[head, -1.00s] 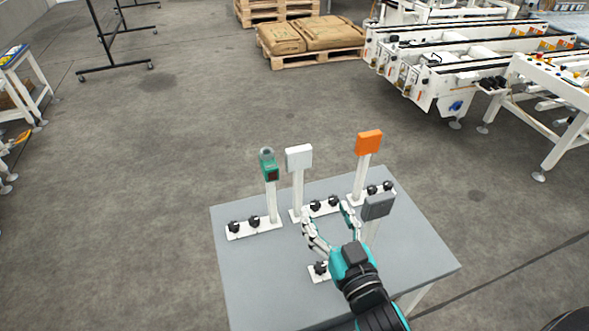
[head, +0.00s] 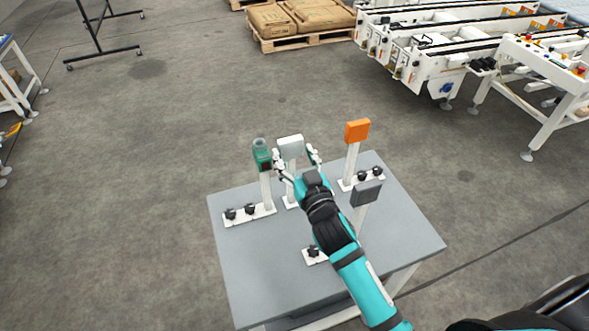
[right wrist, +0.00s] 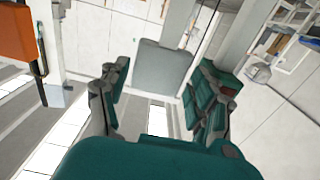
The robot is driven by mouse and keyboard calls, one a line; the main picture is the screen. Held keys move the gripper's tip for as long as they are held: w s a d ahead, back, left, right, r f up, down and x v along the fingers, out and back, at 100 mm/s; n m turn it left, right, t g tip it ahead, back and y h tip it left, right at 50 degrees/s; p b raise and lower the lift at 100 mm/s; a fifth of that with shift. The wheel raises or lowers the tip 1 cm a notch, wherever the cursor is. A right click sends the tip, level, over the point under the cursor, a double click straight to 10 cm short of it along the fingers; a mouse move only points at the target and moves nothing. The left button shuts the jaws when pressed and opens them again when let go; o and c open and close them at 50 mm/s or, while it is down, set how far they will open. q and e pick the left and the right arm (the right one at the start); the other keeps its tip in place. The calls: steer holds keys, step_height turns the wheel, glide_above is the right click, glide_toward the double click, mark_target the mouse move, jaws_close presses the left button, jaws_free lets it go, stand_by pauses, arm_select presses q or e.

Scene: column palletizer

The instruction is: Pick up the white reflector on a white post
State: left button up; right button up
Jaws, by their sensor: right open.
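The white reflector (head: 290,146) stands upright on its white post near the back of the grey table (head: 260,290). In the right wrist view the reflector (right wrist: 161,67) appears as a pale square plate between and beyond the fingers. My right gripper (head: 296,162) is open, its two fingers on either side of the post area just below the plate. Whether a finger touches it cannot be told. The gripper hides most of the post. My left gripper is not in view.
A green sensor (head: 262,154) on a post stands close to the left finger. An orange reflector (head: 357,130) and a grey reflector (head: 366,193) stand on posts to the right. Black knobs (head: 250,209) hold the bases. Pallets with sacks (head: 318,14) and conveyors are farther back.

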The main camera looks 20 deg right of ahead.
mark_target(292, 151)
steer(key=w, duration=0.2)
steer(key=shift+w, duration=0.65)
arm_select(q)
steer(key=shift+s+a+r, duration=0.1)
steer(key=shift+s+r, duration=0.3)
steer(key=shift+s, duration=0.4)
arm_select(e)
steer(key=shift+s, duration=0.1)
steer(key=shift+c, duration=0.4)
jaws_close()
